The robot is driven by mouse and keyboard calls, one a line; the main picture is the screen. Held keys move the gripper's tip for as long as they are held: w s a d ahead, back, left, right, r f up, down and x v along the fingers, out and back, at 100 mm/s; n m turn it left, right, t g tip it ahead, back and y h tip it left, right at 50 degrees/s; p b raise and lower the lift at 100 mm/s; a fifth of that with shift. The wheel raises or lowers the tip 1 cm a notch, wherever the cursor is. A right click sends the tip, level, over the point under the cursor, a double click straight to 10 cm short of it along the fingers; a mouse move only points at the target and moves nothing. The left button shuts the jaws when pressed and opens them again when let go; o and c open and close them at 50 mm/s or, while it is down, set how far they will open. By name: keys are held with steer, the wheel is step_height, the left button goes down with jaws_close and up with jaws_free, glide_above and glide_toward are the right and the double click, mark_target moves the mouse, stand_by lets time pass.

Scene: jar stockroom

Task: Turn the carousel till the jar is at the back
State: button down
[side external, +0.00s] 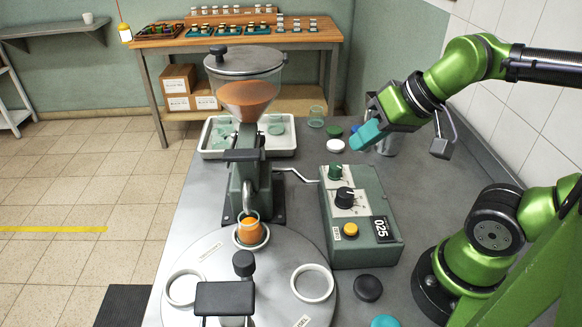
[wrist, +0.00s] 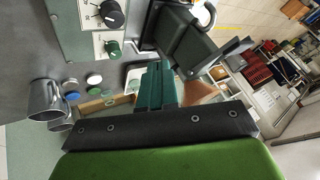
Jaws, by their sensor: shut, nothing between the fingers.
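The carousel (side external: 205,262) is a grey round plate at the front of the bench in the side external view, cut off by the lower edge. It carries white ring holders. The jar (side external: 250,233), filled with orange powder, stands upright in the ring at the carousel's far side, under the filler's spout. Two other rings (side external: 312,283) at left and right are empty. A black knob (side external: 243,263) stands near the carousel's middle. My gripper (side external: 362,138), with teal fingers, is shut and empty, raised above the bench behind the control box. Its fingers also show in the wrist view (wrist: 156,88).
The filler with its hopper (side external: 246,85) stands behind the carousel. A control box (side external: 360,215) with knobs and a yellow button stands right of it. A white tray (side external: 215,140), loose lids (side external: 335,146) and a metal mug (wrist: 45,100) are nearby.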

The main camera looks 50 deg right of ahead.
steer(key=c, duration=1.8)
jaws_free()
steer(key=shift+c, duration=0.2)
steer(key=shift+o, duration=1.1)
steer(key=shift+d+f, duration=0.1)
steer(key=o, duration=1)
steer(key=w+f+g, duration=0.1)
steer(key=f, duration=0.1)
steer(key=f+m+g, duration=0.1)
steer(key=f, duration=0.1)
steer(key=w+f+m+g, duration=0.1)
steer(key=f+g, duration=0.1)
steer(key=shift+w+f+y, duration=0.1)
steer(key=shift+w+y, duration=0.2)
steer(key=shift+c, duration=0.2)
steer(key=m+g+y, duration=0.6)
steer(key=m+y, duration=0.4)
steer(key=y, duration=0.1)
glide_toward(247, 254)
steer(key=x, duration=1.3)
steer(key=shift+d, duration=0.1)
